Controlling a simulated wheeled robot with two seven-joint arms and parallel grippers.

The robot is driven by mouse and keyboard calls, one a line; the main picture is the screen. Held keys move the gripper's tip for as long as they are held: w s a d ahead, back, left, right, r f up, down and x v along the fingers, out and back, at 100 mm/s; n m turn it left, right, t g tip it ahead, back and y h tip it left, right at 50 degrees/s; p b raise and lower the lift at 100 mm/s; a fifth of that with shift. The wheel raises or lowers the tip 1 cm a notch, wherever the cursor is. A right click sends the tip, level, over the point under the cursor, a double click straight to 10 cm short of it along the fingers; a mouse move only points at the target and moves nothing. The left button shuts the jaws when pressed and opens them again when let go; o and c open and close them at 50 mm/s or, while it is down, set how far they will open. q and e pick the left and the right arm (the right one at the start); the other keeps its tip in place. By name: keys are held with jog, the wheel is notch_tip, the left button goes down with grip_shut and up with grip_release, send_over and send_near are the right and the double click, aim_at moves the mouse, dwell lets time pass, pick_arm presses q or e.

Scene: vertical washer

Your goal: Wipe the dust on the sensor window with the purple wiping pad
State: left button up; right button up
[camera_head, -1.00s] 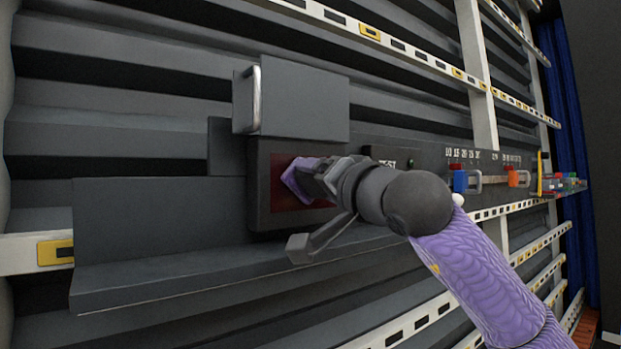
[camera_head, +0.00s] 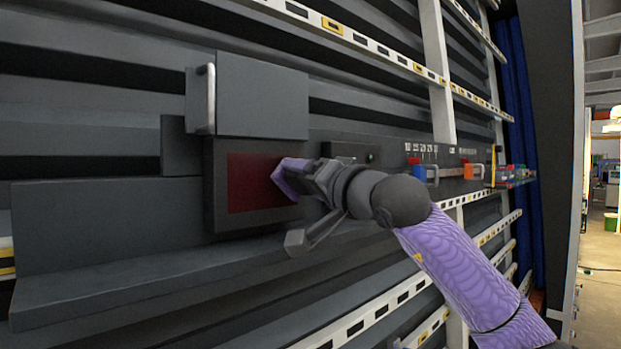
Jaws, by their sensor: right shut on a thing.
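The sensor window (camera_head: 250,183) is a dark red rectangle set in a black box on the grey wall panel. My right gripper (camera_head: 308,181) is shut on the purple wiping pad (camera_head: 288,178). The pad is at the window's right edge and covers a little of it. I cannot tell whether the pad touches the glass. No separate dust can be made out on the visible red surface. My left gripper is not in view.
Above the window a grey flap (camera_head: 262,95) with a metal handle (camera_head: 206,98) stands raised. A grey ledge (camera_head: 150,268) runs below. To the right is a panel with a blue and red handled part (camera_head: 421,170) and an orange one (camera_head: 469,171).

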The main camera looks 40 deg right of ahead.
jog(key=shift+s+a, duration=0.2)
jog(key=shift+a, duration=2.25)
jog(key=shift+s+a, duration=0.2)
jog(key=shift+a, duration=2.2)
jog(key=shift+d, duration=0.15)
jog(key=shift+s+b, duration=0.2)
jog(key=shift+b, duration=0.1)
jog(key=shift+s+d+b, duration=0.2)
jog(key=shift+s+b, duration=0.6)
jog(key=shift+s, duration=2)
jog(key=s, duration=0.3)
jog(key=shift+d+b, duration=0.15)
jog(key=shift+b, duration=0.15)
